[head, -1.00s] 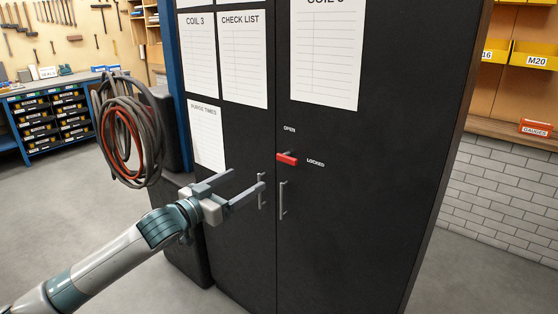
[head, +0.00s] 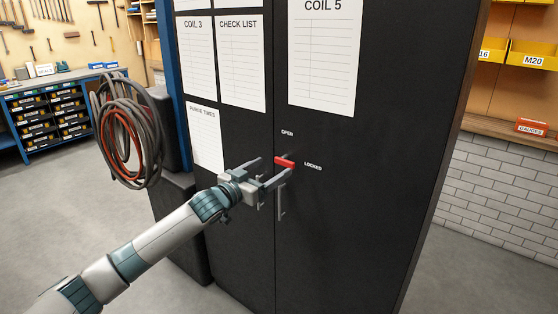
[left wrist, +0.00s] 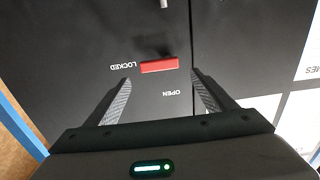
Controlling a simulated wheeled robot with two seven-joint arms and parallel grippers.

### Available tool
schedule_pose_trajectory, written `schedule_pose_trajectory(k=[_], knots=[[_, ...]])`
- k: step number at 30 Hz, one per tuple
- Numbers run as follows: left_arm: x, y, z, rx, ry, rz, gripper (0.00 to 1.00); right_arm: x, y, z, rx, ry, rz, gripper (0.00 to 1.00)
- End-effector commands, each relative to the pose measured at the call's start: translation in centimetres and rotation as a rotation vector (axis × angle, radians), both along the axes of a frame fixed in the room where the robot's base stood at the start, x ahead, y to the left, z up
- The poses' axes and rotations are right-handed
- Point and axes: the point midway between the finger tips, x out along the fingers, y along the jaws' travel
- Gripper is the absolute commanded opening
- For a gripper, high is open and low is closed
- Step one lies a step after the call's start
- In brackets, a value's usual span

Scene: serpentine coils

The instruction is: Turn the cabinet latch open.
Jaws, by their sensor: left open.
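The red latch handle (head: 285,162) is on the black cabinet (head: 340,215), right of the seam between its doors. It lies nearly level, its right end toward the LOCKED label (head: 313,167); the OPEN label (head: 287,132) is above it. In the left wrist view the red handle (left wrist: 159,66) lies ahead of the fingertips, between their lines. My left gripper (head: 274,171) is open, with nothing between its fingers, close to the handle. I cannot tell in the head view whether a finger touches it. My right gripper is not in view.
Two vertical door pulls (head: 282,202) sit below the latch, close to my left gripper. Coiled hoses (head: 125,130) hang left of the cabinet. Paper sheets (head: 325,60) cover the upper doors. A shelf with yellow bins (head: 531,54) is at right. Floor at left is clear.

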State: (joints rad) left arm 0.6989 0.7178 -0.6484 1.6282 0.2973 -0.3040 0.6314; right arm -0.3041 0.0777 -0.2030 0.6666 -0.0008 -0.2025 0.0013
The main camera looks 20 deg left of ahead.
Motion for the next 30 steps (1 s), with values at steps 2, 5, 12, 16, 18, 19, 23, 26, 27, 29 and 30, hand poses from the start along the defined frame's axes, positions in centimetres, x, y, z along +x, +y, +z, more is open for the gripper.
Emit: schedule_pose_trajectory(k=[2, 5, 12, 16, 18, 19, 23, 26, 27, 29, 30], knots=[[1.3, -0.5, 0.3, -0.001, -0.001, 0.001, 0.77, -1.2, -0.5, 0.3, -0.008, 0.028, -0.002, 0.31], [2.5, -1.0, 0.2, 0.000, -0.001, 0.000, 0.77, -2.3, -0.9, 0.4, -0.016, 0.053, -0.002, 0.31], [4.3, -1.6, 0.1, 0.000, -0.001, 0.000, 0.77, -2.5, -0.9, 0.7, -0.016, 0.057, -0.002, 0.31], [4.6, -1.7, 0.0, 0.001, 0.000, 0.000, 0.77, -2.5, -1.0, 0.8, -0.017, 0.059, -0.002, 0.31], [4.7, -1.7, 0.0, 0.001, 0.000, 0.000, 0.77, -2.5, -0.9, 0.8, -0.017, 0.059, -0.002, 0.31], [4.7, -1.7, 0.0, 0.001, 0.000, 0.000, 0.77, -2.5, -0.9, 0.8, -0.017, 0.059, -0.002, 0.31], [4.6, -1.7, 0.0, 0.001, 0.000, 0.000, 0.77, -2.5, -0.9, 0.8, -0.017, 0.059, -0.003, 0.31], [4.6, -1.7, 0.0, 0.001, 0.000, 0.000, 0.63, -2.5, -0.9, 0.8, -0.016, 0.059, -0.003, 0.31], [4.6, -1.7, 0.0, 0.001, 0.000, 0.000, 0.53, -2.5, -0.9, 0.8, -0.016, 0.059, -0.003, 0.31], [4.6, -1.7, 0.0, 0.001, 0.000, 0.000, 0.39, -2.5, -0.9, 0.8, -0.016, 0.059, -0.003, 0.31], [4.6, -1.7, 0.0, 0.001, 0.000, 0.000, 0.30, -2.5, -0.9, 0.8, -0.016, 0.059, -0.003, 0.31]])
